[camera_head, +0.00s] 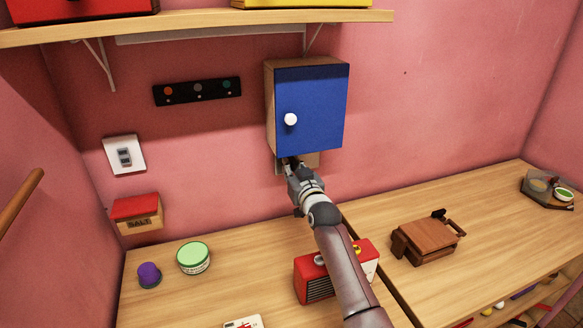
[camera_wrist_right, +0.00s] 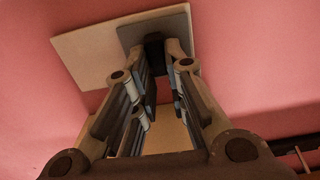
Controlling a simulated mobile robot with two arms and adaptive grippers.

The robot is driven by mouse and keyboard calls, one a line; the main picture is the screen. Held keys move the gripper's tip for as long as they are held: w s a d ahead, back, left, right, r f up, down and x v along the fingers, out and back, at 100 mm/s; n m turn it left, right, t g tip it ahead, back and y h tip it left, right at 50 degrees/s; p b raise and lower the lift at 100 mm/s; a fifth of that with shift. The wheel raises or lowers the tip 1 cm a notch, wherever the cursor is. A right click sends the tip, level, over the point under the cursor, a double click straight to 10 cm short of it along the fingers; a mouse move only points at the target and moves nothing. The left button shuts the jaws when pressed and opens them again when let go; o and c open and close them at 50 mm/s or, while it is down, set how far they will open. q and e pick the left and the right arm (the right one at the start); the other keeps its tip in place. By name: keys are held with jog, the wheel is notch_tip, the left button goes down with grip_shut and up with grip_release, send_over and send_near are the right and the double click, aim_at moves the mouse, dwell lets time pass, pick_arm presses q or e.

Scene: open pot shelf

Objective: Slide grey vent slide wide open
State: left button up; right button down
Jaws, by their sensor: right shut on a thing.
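The grey vent slide (camera_wrist_right: 181,30) shows in the right wrist view as a flat grey plate with a dark knob (camera_wrist_right: 154,50). It is offset sideways from a beige plate (camera_wrist_right: 85,48), which it partly overlaps. My right gripper (camera_wrist_right: 157,62) has its fingertips closed around the dark knob. In the head view my right gripper (camera_head: 289,163) reaches up to the wall just under the blue cabinet (camera_head: 315,112). There the gripper and cabinet hide much of the vent, and a bit of the beige plate (camera_head: 312,160) shows. My left gripper is not in view.
The blue cabinet hangs directly above my right gripper. A red radio (camera_head: 316,287) stands under my right arm. A salt box (camera_head: 137,213) and a light switch (camera_head: 124,155) are on the wall at left. A brown wooden thing (camera_head: 427,242) lies on the right counter.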

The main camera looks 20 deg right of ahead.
jog(key=d+b, duration=0.1)
jog(key=d, duration=0.6)
jog(key=shift+w+b, duration=0.15)
jog(key=shift+b, duration=0.15)
jog(key=shift+a, duration=0.1)
jog(key=c, duration=1.4)
grip_release()
jog(key=shift+d, duration=0.2)
jog(key=shift+c, duration=0.2)
jog(key=shift+a, duration=0.1)
jog(key=shift+s, duration=0.3)
jog(key=s, duration=1.1)
jog(key=shift+s+d, duration=0.25)
jog(key=shift+d, duration=0.05)
